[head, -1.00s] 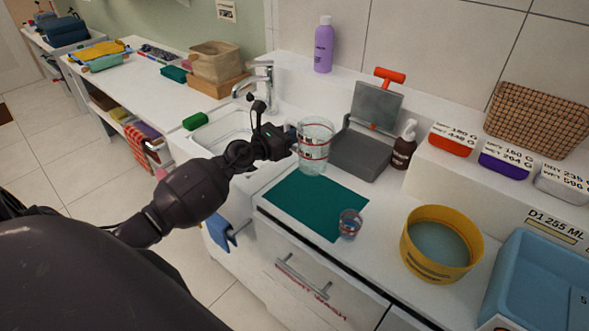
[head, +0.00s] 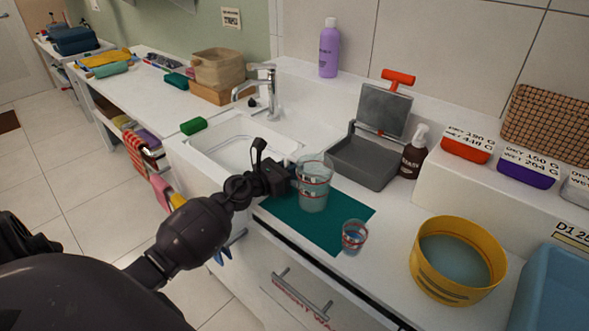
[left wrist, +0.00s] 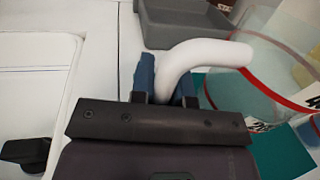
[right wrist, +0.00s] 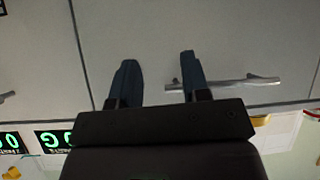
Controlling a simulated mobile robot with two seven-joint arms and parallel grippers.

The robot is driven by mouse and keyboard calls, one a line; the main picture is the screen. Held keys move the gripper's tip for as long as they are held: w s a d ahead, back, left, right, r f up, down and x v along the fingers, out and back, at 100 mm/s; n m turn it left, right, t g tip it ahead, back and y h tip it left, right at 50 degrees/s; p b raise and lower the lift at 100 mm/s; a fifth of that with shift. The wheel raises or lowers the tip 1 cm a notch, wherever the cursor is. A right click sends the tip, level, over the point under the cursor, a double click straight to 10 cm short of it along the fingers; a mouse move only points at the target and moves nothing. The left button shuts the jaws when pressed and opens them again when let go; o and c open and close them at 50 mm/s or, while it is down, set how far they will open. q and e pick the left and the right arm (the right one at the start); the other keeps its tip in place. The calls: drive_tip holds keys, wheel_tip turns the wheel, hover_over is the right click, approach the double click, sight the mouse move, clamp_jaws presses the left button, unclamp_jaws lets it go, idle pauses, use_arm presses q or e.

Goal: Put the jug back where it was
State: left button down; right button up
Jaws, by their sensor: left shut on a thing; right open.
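The clear jug (head: 313,190) with red bands is at the back of the green mat (head: 343,216) in the head view. My left gripper (head: 286,176) is at its left side, shut on its white handle. In the left wrist view the handle (left wrist: 205,54) passes between the fingers (left wrist: 166,80), and the jug's clear wall (left wrist: 262,75) is at the right. The jug looks upright; I cannot tell whether its base touches the mat. My right gripper (right wrist: 157,80) is open and empty in the right wrist view, facing a drawer front with a bar handle (right wrist: 228,84).
A small clear cup (head: 355,236) with red bands stands at the mat's right edge. A yellow round tub (head: 457,285) stands to the right. A grey tray (head: 362,163) and brown bottle (head: 414,155) are behind. The sink (head: 235,145) is to the left.

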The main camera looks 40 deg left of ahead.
use_arm(q)
drive_tip(key=shift+f, duration=0.1)
drive_tip(key=c, duration=1.1)
unclamp_jaws()
drive_tip(key=shift+r, duration=0.2)
drive_tip(key=shift+s+a, duration=0.1)
drive_tip(key=shift+s, duration=0.05)
drive_tip(key=b+v, duration=0.1)
drive_tip(key=v, duration=0.9)
drive_tip(key=shift+s+f, duration=0.1)
drive_tip(key=shift+s, duration=0.25)
drive_tip(key=shift+s+a, duration=0.15)
drive_tip(key=shift+s, duration=0.35)
